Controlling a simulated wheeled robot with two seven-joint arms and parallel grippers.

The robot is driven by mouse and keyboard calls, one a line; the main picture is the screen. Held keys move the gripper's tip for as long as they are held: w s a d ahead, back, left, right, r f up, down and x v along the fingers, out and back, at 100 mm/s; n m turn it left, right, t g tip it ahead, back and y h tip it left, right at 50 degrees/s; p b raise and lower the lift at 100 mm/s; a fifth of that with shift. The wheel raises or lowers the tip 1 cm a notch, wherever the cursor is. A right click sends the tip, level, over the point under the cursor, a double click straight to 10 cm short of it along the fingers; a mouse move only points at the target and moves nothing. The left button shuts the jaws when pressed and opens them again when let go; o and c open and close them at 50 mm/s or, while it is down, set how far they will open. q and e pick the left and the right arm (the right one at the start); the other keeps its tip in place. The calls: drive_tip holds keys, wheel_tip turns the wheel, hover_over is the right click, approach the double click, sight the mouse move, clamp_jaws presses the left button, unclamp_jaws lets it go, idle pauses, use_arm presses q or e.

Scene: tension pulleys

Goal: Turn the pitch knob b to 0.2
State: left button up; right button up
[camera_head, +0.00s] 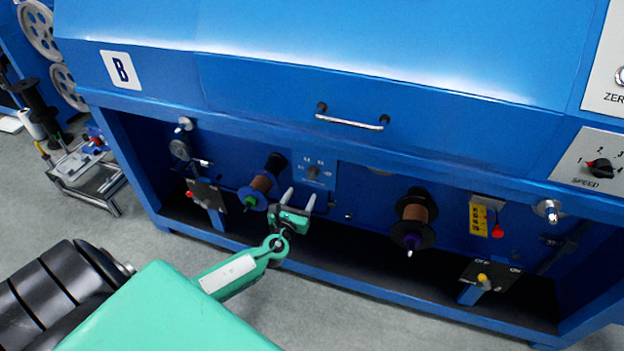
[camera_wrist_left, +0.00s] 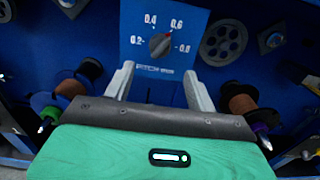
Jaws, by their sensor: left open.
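The pitch knob b (camera_wrist_left: 160,43) is a small dark knob on a blue plate marked 0.2, 0.4, 0.6 and 0.8 in the left wrist view. Its small red mark points up and right, toward 0.6. In the head view the knob (camera_head: 313,172) sits on the machine's recessed front panel. My left gripper (camera_head: 298,199) is open and empty, just below and in front of the knob plate. In the left wrist view, its two pale fingers (camera_wrist_left: 159,68) stand apart below the knob, not around it. My right gripper is not in view.
Copper wire spools flank the plate: one on the left (camera_head: 262,183) and one on the right (camera_head: 415,212). The blue overhang (camera_head: 400,160) runs over the recess. A SPEED dial (camera_head: 599,168) is at far right.

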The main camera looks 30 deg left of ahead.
sight(310, 178)
use_arm(q)
drive_tip(key=x, duration=0.8)
drive_tip(key=shift+b, duration=0.35)
drive_tip(key=shift+w, duration=0.45)
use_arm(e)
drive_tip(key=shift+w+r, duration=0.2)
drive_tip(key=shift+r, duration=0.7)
use_arm(q)
drive_tip(key=c, duration=1)
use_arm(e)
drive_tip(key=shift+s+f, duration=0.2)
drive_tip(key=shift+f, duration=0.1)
use_arm(q)
drive_tip(key=shift+f, duration=0.1)
